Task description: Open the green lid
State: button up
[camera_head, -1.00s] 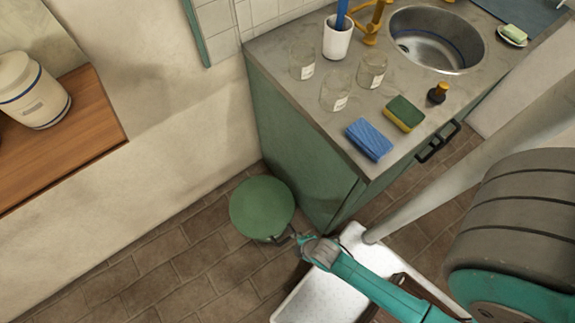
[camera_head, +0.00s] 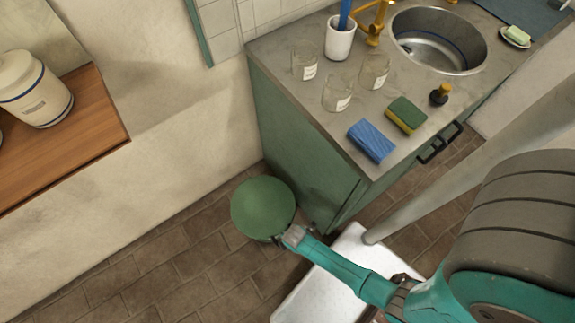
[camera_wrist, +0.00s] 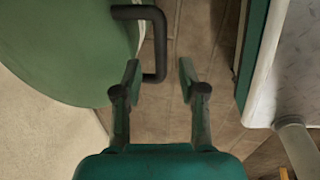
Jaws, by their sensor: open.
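The round green lid (camera_head: 262,208) lies flat and looks closed on a low bin on the tiled floor, between the wall and the green cabinet. In the wrist view the green lid (camera_wrist: 65,50) fills the upper left, and its dark handle (camera_wrist: 155,75) sticks out from its edge. My gripper (camera_head: 282,240) is at the lid's near right edge in the head view. In the wrist view my gripper (camera_wrist: 160,75) is open, with the handle's outer part between or just beyond the fingertips, close to the left finger. I cannot tell whether they touch. The bin body is mostly hidden.
The green cabinet (camera_head: 285,140) stands right beside the lid. Its countertop holds glass jars (camera_head: 337,94), a blue sponge (camera_head: 371,141), a green and yellow sponge (camera_head: 406,115) and a sink (camera_head: 438,40). A wooden shelf (camera_head: 100,120) is at left. Floor (camera_head: 150,275) is free at front left.

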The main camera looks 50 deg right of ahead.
jog(key=shift+w+d+f, duration=0.1)
jog(key=shift+w+f, duration=0.05)
jog(key=shift+f, duration=0.75)
jog(key=shift+w+f, duration=0.15)
jog(key=shift+f, duration=0.7)
grip_shut()
